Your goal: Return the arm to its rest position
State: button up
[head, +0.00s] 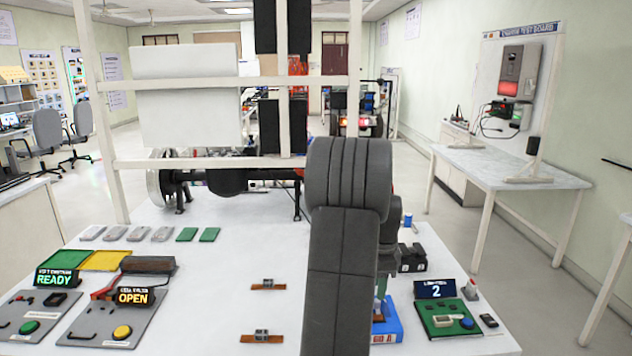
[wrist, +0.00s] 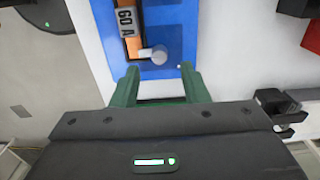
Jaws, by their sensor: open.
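My arm (head: 342,220), dark grey, rises from the bottom of the head view and bends over the white table. My gripper's two green fingers show in the wrist view (wrist: 159,70); they are apart, with nothing held between them. In the head view the blue block (head: 388,322) is partly hidden by my arm, and my fingertips are hidden.
A white frame (head: 235,84) stands at the table's back. A READY panel (head: 55,278) and an OPEN panel (head: 134,297) are at left; a green board (head: 445,318) with a "2" display (head: 435,289) is at right. Two small brown strips (head: 268,285) lie mid-table, with clear surface around them.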

notch_tip(320, 180, up, 9)
notch_tip(320, 180, down, 14)
jog(key=shift+s+r, duration=0.1)
jog(key=n, duration=0.5)
jog(key=shift+r+n, duration=0.1)
jog(key=shift+n, duration=0.2)
jog(key=n, duration=1)
jog(key=shift+n+p, duration=0.3)
jog(key=shift+p, duration=0.05)
jog(key=n, duration=0.5)
jog(key=shift+n, duration=0.3)
